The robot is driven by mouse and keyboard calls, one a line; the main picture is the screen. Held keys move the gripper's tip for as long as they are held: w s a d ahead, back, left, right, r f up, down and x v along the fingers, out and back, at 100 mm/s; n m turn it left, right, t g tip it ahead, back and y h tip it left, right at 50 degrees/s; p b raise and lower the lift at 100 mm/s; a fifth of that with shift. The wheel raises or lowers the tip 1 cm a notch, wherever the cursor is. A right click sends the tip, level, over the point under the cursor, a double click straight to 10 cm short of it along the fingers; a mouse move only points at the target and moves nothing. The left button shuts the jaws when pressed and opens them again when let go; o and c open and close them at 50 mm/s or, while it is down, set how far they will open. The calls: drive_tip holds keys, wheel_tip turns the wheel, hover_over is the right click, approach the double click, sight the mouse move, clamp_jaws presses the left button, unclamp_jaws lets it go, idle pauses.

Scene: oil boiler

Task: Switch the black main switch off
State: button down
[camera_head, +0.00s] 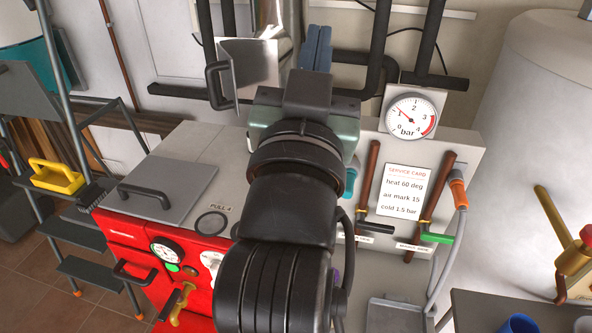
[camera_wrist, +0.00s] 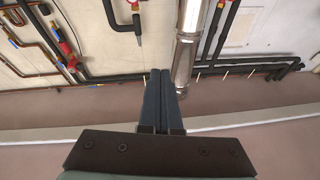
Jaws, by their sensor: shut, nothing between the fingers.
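My gripper (camera_head: 318,32) is shut and empty, its two dark blue fingers together, raised in front of the pipes and wall behind the boiler. It also shows in the wrist view (camera_wrist: 161,78), with the fingers pressed side by side. The red boiler (camera_head: 120,240) stands below and to the left of my arm. Its front carries a gauge (camera_head: 167,251), a green button (camera_head: 173,267) and a whitish dial (camera_head: 211,262). I cannot pick out the black main switch for certain in either view; my arm covers part of the boiler and panel.
A grey panel with a bar gauge (camera_head: 412,117), a service card (camera_head: 404,189) and brown levers stands right of my arm. An open metal flap (camera_head: 249,66) is left of my fingers. The wrist view shows black pipes and a silver pipe (camera_wrist: 187,45).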

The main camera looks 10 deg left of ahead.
drive_tip(key=a+f+g+p, duration=0.1)
drive_tip(key=a+f+g, duration=0.35)
drive_tip(key=f, duration=0.95)
drive_tip(key=a+f+g, duration=0.4)
drive_tip(key=a+f, duration=0.1)
drive_tip(key=f, duration=0.9)
drive_tip(key=s+f+g, duration=0.1)
drive_tip(key=s+f, duration=0.2)
drive_tip(key=f, duration=0.4)
drive_tip(key=s+a+f+g+h, duration=0.1)
drive_tip(key=s+f+g, duration=0.1)
drive_tip(key=f, duration=0.4)
drive_tip(key=shift+s+a+f+h+p, duration=0.25)
drive_tip(key=shift+s+f+h+p, duration=0.1)
drive_tip(key=shift+s+p, duration=0.1)
drive_tip(key=x, duration=1)
drive_tip(key=shift+a, duration=0.1)
drive_tip(key=f, duration=0.1)
drive_tip(key=s+f, duration=0.1)
drive_tip(key=shift+s+f+p, duration=0.1)
drive_tip(key=shift+f+p, duration=0.15)
drive_tip(key=shift+p, duration=0.05)
drive_tip(key=shift+s+f, duration=0.3)
drive_tip(key=shift+f, duration=0.3)
drive_tip(key=shift+f+b, duration=0.2)
drive_tip(key=shift+b, duration=0.2)
